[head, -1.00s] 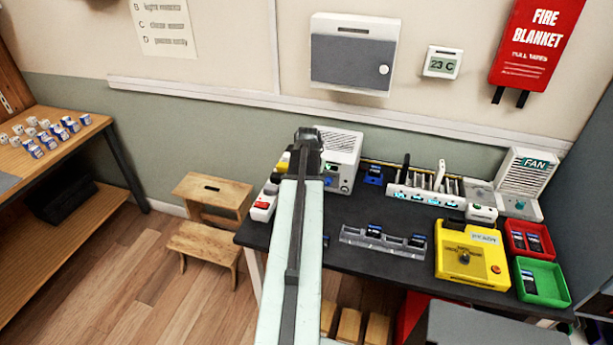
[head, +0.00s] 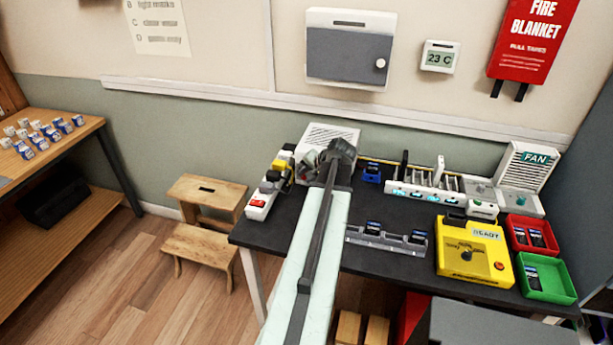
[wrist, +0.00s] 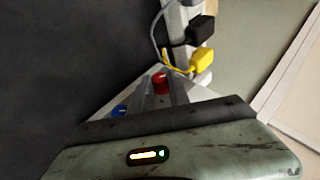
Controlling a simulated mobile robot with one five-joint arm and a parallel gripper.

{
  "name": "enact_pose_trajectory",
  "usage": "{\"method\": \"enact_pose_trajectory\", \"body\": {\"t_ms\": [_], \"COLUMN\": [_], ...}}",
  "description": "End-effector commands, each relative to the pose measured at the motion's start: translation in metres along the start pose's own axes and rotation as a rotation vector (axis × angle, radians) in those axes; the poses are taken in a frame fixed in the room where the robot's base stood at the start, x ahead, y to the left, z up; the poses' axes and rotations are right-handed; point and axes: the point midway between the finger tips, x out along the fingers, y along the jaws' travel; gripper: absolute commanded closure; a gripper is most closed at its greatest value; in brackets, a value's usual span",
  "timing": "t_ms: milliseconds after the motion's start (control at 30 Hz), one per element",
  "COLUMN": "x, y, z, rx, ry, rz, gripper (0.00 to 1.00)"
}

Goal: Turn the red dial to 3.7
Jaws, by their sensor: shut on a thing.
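The red dial (wrist: 160,82) shows in the wrist view between the fingertips of my gripper (wrist: 162,90). My gripper is shut on it. The dial is on the front of a white box with a vented top, which also shows in the head view (head: 335,131). A blue knob (wrist: 119,111) sits left of my fingers in the wrist view. In the head view my gripper (head: 313,166) is at the box's front, and my arm hides much of that front. The dial's scale and any reading cannot be made out.
A power strip (head: 262,201) with black and yellow plugs stands close left of the box. A blue holder (head: 372,173) and a grey rack (head: 385,242) are to the right. A yellow device (head: 473,250) and red and green trays stand farther right on the dark table.

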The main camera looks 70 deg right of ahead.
Motion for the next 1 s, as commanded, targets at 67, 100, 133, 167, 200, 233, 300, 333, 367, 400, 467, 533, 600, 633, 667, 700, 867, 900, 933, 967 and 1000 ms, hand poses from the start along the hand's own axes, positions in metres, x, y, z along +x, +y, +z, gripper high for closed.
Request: {"method": "enact_pose_trajectory", "body": {"t_ms": [67,100,133,167,200,233,300,333,367,400,467,533,600,633,667,700,867,900,933,967,1000], "x": [0.0,0.0,0.0,0.0,0.0,0.0,0.0,0.0,0.0,0.0,0.0,0.0,0.0,0.0,-0.001,-0.002,-0.02,-0.028,-0.034,-0.041,-0.05], "y": [0.001,0.001,0.001,0.001,0.001,0.001,0.001,0.001,0.001,0.001,0.0,0.0,0.0,0.0,0.0,0.0,-0.003,-0.003,-0.004,-0.004,-0.004], "z": [0.001,0.002,0.001,0.001,0.001,0.001,0.002,0.002,0.001,0.001,0.001,0.001,0.001,0.001,0.001,0.0,0.0,0.0,0.0,-0.001,-0.001], "rx": [0.0,-0.001,-0.001,-0.001,-0.001,-0.001,-0.001,-0.001,-0.001,-0.001,-0.001,-0.001,-0.001,-0.001,-0.001,-0.001,-0.001,0.0,0.0,0.001,0.001], "ry": [-0.005,-0.005,-0.005,-0.005,-0.005,-0.005,-0.005,-0.005,-0.004,-0.004,-0.003,-0.003,-0.002,-0.002,-0.002,-0.002,-0.002,-0.002,-0.001,-0.001,-0.001], "rz": [0.002,0.002,0.002,0.002,0.002,0.002,0.003,0.003,0.003,0.002,0.002,0.002,0.002,0.002,0.002,0.002,0.002,0.002,0.002,0.002,0.003], "gripper": [1.0,1.0,1.0,1.0,1.0,1.0,0.72,0.64,0.56,0.56,0.56,0.56,0.56,0.56,0.56,0.56,0.56,0.56,0.56,0.56,0.56]}}
